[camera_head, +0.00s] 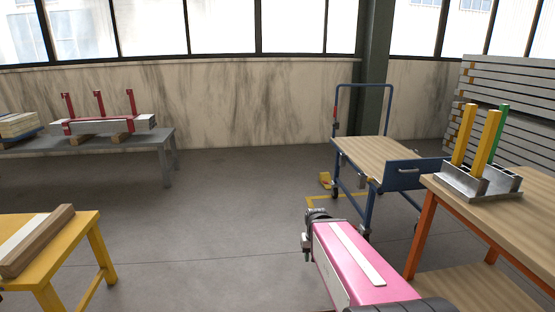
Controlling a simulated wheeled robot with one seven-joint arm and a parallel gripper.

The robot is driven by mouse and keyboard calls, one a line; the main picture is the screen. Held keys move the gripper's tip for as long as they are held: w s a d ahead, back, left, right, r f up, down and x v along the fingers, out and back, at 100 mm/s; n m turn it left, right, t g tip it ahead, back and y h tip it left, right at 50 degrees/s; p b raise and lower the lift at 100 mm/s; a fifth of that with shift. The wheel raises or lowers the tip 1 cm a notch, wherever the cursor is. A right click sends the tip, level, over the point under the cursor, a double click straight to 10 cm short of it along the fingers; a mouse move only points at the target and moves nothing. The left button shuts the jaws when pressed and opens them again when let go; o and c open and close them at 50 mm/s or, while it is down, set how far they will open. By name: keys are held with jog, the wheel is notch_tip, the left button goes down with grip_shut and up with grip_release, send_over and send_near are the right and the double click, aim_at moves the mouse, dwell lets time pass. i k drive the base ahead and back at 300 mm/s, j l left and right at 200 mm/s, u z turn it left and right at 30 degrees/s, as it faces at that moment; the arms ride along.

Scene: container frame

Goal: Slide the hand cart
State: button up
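The hand cart (370,155) stands on the floor right of centre, beyond my arm. It has a blue frame, a light wooden deck and a tall blue push bar at its far end. My pink arm reaches up from the bottom. The dark end of it, my gripper (315,222), is left of and nearer than the cart, apparently apart from it. The fingers are too small and dark to read. Some cart legs are hidden behind the arm and the table.
An orange-legged wooden table (500,205) with a metal fixture (478,182) of yellow and green posts stands close on the right. A yellow table (60,245) is at left, a grey bench (130,142) behind it. Stacked panels (510,105) stand back right. Middle floor is clear.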

aim_at(369, 155)
jog(key=i+j, duration=0.1)
jog(key=i, duration=3.7)
jog(key=l+z, duration=0.05)
jog(key=l, duration=0.05)
